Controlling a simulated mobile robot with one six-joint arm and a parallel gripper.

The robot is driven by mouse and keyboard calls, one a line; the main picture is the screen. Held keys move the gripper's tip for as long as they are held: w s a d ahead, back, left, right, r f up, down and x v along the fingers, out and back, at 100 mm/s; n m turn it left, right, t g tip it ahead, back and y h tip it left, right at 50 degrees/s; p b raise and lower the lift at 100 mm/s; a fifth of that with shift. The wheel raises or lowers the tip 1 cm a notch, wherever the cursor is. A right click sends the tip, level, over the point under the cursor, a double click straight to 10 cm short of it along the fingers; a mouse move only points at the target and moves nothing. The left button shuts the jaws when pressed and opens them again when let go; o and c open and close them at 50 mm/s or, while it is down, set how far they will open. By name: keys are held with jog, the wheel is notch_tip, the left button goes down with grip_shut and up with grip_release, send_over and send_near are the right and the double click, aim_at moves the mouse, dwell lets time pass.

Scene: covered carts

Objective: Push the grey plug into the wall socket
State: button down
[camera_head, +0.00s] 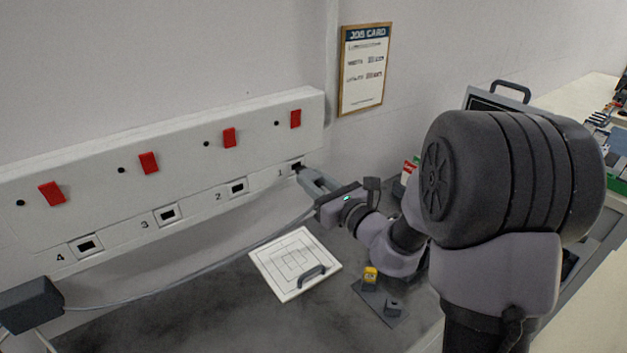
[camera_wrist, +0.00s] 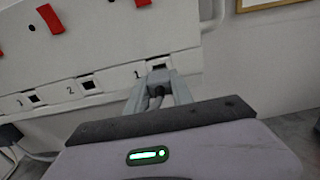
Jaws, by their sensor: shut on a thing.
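A white wall panel (camera_head: 70,216) carries several sockets numbered 1 to 4. Socket 1 (camera_head: 296,165) is at its right end and also shows in the wrist view (camera_wrist: 158,66). My gripper (camera_head: 305,174) is right at socket 1, its fingers pointing at the panel. In the wrist view, my gripper (camera_wrist: 161,78) is shut on the grey plug (camera_wrist: 159,77), with a dark cable bending back between the fingers. The plug is close in front of socket 1; I cannot tell whether it touches or has entered. In the head view the fingers mostly hide the plug.
A grey cable (camera_head: 190,273) runs from my gripper to a dark box (camera_head: 30,303) at lower left. A white board with a handle (camera_head: 268,262) lies on the dark bench. Red switches (camera_head: 229,138) sit above the sockets. A job card (camera_head: 364,68) hangs at right.

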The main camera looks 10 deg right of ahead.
aim_at(305, 173)
jog(key=shift+p+x, duration=0.45)
jog(key=shift+x, duration=1.25)
jog(key=c, duration=1)
grip_release()
jog(key=shift+c, duration=0.2)
jog(key=b+v, duration=0.4)
jog(key=v, duration=1.3)
jog(key=shift+s+b, duration=0.2)
jog(key=shift+b, duration=0.1)
jog(key=shift+d, duration=0.1)
